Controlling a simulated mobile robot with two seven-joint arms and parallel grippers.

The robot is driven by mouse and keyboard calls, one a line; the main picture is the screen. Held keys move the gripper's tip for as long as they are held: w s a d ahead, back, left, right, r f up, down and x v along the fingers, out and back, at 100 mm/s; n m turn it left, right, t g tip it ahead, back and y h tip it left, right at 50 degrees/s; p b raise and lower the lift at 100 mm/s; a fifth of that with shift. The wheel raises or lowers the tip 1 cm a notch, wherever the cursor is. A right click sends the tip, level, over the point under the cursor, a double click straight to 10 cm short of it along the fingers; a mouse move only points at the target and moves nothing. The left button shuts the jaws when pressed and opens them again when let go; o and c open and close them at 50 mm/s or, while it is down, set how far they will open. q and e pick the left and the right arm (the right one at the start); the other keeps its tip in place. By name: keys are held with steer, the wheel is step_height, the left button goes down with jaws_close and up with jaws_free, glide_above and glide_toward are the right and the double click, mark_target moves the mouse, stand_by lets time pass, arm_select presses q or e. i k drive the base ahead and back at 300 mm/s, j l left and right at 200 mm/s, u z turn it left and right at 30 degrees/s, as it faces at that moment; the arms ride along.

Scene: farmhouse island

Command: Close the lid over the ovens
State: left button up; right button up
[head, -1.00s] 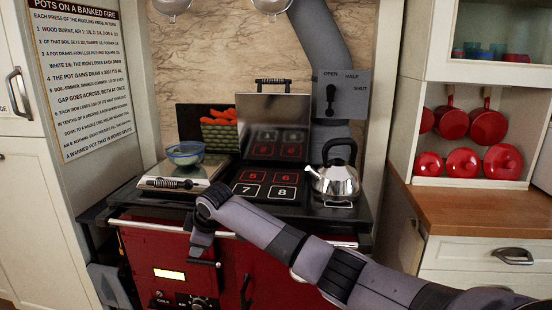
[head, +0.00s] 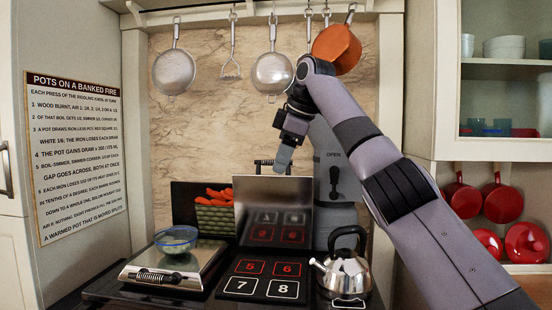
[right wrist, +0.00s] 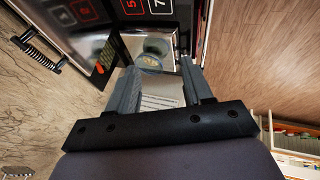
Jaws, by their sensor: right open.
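The raised lid (head: 272,210) stands upright behind the numbered plate (head: 262,279) on the range, its shiny inner face mirroring the numbers. Its coiled handle (head: 272,163) is at the top edge. The lid and handle also show at the left of the right wrist view (right wrist: 88,52). My right gripper (head: 285,163) is up by the lid's top edge, near the handle, pointing down. Its two fingers are apart with nothing held between them in the right wrist view (right wrist: 160,88). Whether it touches the lid cannot be told. My left gripper is not in view.
A second, lowered lid (head: 200,262) at left bears a glass bowl (head: 177,239). A kettle (head: 343,274) stands right of the numbered plate. A crate of carrots (head: 214,217) is behind. Pans, including a copper one (head: 337,48), hang above near my right arm.

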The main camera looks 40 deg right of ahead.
mark_target(271, 212)
steer(key=i+l, duration=0.45)
steer(key=l, duration=0.15)
steer(key=i+l, duration=0.45)
steer(key=l, duration=0.2)
